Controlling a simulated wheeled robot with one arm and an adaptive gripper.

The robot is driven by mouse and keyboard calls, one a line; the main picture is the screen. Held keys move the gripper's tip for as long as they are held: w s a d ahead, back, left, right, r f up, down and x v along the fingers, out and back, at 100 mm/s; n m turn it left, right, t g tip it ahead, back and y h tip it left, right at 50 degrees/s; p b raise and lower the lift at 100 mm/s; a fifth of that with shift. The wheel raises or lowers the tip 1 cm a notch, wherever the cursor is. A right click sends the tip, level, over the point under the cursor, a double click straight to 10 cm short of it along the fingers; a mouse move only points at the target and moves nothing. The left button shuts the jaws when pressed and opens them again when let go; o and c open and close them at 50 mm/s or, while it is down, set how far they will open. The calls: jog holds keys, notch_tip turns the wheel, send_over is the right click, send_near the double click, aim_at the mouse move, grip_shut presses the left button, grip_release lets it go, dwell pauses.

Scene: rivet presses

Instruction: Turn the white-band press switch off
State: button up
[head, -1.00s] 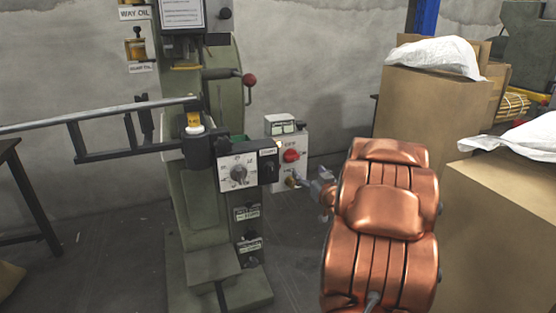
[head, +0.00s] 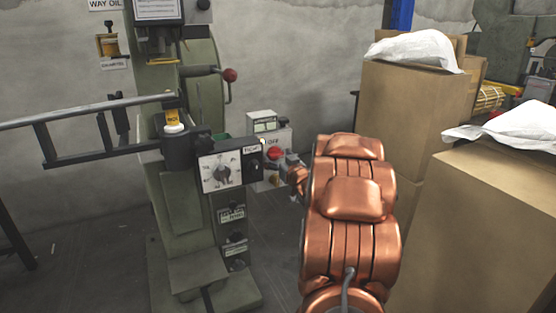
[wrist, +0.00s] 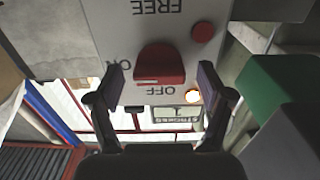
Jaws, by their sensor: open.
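The green press (head: 185,215) stands left of centre in the head view, with a white band (head: 174,128) under a yellow piece on its lower tool. Beside it is a pale switch box with a red rotary switch (head: 274,153). In the wrist view the box face is upside down, and the red switch (wrist: 160,63) sits among the words FREE, ON and OFF. I cannot tell its exact setting. A small lamp (wrist: 192,97) glows near OFF. My gripper (wrist: 160,84) is open, its fingers apart on either side of the switch's lower edge; contact is unclear. It also shows beside the box (head: 293,172).
A white dial panel (head: 220,172) is on the press front, left of the box. A small red button (wrist: 202,32) is near the switch. A green block (wrist: 262,90) is close at right in the wrist view. Tall cardboard boxes (head: 410,110) stand right of my arm.

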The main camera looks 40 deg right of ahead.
jog(key=c, duration=1.2)
jog(key=shift+o, duration=0.2)
jog(key=shift+d, duration=0.1)
jog(key=n+b, duration=0.1)
jog(key=n, duration=0.3)
jog(key=shift+n, duration=0.4)
jog(key=n+b, duration=0.1)
jog(key=n, duration=0.3)
jog(key=shift+n+b, duration=0.3)
jog(key=shift+b, duration=0.05)
jog(key=n+b, duration=0.1)
jog(key=n, duration=0.3)
jog(key=shift+n+b, duration=0.3)
jog(key=shift+w+r+n+b, duration=0.1)
jog(key=shift+n+b, duration=0.5)
jog(key=shift+n, duration=1.3)
